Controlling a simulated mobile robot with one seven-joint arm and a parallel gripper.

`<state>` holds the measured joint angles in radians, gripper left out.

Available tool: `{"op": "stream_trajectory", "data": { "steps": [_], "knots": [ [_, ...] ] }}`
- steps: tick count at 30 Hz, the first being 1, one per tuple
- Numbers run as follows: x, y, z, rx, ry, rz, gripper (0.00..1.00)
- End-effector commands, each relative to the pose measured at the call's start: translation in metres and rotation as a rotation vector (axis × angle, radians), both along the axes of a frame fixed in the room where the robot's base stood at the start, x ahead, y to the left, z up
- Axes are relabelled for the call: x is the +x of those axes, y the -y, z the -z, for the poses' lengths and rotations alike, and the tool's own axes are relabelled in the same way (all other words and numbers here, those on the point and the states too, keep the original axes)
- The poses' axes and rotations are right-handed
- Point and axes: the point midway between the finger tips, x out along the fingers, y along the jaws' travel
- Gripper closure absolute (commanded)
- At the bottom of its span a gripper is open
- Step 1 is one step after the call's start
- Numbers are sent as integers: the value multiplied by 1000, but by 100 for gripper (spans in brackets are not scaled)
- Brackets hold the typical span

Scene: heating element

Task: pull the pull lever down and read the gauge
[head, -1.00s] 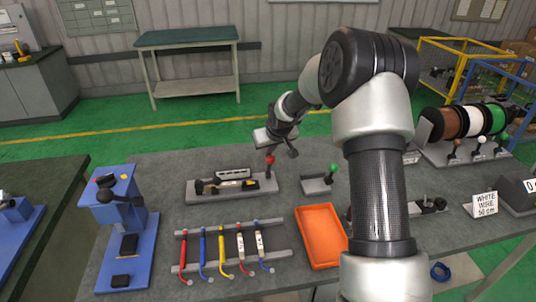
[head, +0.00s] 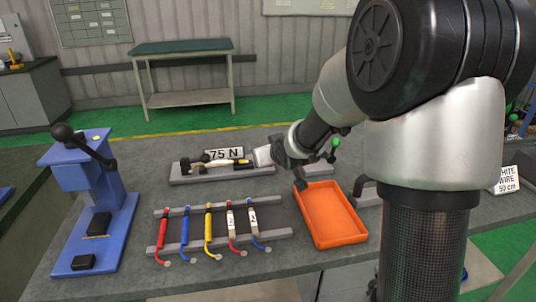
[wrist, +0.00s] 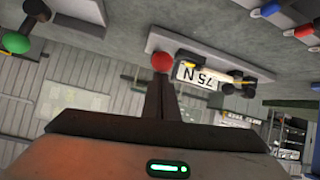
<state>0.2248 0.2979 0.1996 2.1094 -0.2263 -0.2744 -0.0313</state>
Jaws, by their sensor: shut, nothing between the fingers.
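The pull-test fixture (head: 215,178) is a grey base with a yellow and black mechanism at the back of the bench. In the head view my gripper hides the knob. My gripper (head: 300,184) is shut and empty, at the fixture's right end; its fingers show in the wrist view (wrist: 162,92).
An orange tray (head: 327,188) lies just right and in front of my gripper. A lever with a green knob (head: 336,142) stands to the right. A rack of coloured cables (head: 275,233) is in front, a blue press (head: 60,262) at left.

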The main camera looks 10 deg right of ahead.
Motion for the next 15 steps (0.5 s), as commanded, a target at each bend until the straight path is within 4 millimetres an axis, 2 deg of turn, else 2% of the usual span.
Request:
{"op": "stream_trajectory", "data": {
  "steps": [1,6,15],
  "knots": [
    [-2,0,7,0,-6,1,100],
    [-5,0,15,0,-13,0,100],
    [-6,0,20,0,-20,1,100]
  ]
}}
